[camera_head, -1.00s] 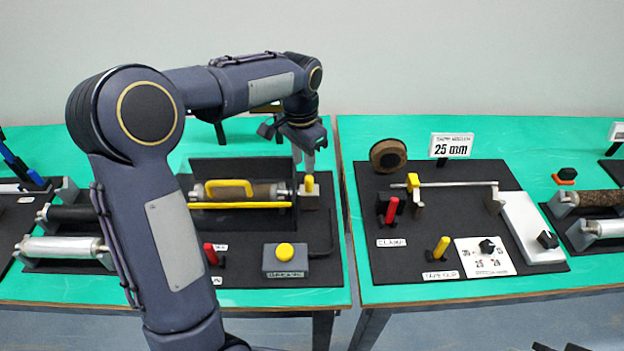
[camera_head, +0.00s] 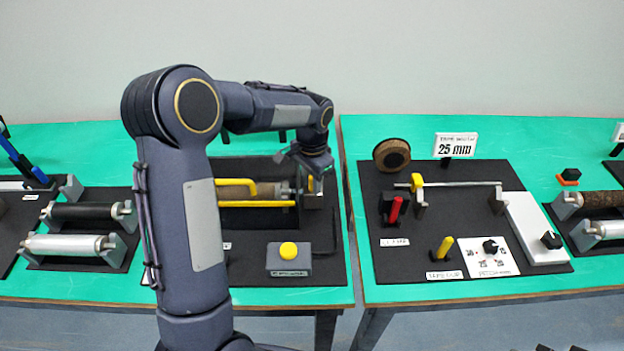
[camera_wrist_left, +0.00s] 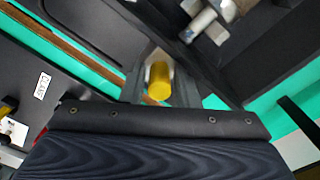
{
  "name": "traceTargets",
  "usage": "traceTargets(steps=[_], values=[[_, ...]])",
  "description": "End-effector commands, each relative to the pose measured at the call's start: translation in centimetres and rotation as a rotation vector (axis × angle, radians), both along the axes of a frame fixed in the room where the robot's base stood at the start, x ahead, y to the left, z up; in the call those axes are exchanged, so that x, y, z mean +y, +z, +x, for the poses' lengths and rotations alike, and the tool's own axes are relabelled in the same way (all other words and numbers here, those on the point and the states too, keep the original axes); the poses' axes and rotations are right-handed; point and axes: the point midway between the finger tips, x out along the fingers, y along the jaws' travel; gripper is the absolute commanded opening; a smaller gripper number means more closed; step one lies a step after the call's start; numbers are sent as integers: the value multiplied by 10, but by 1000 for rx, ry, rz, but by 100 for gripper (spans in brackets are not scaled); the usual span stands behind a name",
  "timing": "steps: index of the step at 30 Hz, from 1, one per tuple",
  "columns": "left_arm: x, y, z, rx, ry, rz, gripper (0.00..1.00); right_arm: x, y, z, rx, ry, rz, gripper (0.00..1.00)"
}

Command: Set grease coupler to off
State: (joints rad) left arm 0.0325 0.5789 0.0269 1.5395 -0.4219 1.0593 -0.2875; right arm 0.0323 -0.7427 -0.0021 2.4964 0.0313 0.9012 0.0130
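The grease coupler appears to be the small yellow knob on a pale metal block at the right end of the roller unit on the left table; in the head view my left gripper partly hides it. In the left wrist view the yellow knob (camera_wrist_left: 159,80) sits between the two fingers, with a gap visible on each side. My left gripper (camera_head: 312,184) points down over the block, its fingers apart. I cannot make out any off mark. Of my right arm, at most dark tips show at the bottom right edge.
The roller unit's yellow handle (camera_head: 236,183) and yellow bar (camera_head: 255,204) lie just left of the block. A grey box with a yellow button (camera_head: 288,250) stands in front. A second table (camera_head: 490,293) with a red lever (camera_head: 395,209) is to the right, across a gap.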

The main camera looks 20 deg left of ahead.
Motion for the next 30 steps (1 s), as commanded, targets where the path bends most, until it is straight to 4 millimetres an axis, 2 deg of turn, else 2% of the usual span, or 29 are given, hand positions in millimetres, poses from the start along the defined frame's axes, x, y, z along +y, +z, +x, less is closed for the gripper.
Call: traceTargets(steps=[2,8,15,23,30], values=[[0,0,0,0,0,0,25,0,0,0,0,0,0,0],[0,0,0,0,0,0,0,0,0,0,0,0,0,0],[-1,1,1,0,0,0,0,0,0,0,0,0,0,0],[-29,1,14,-1,-2,0,0,0,3,0,0,0,0,0],[-31,1,15,-3,-2,-4,0,0,2,0,0,0,0,0]])
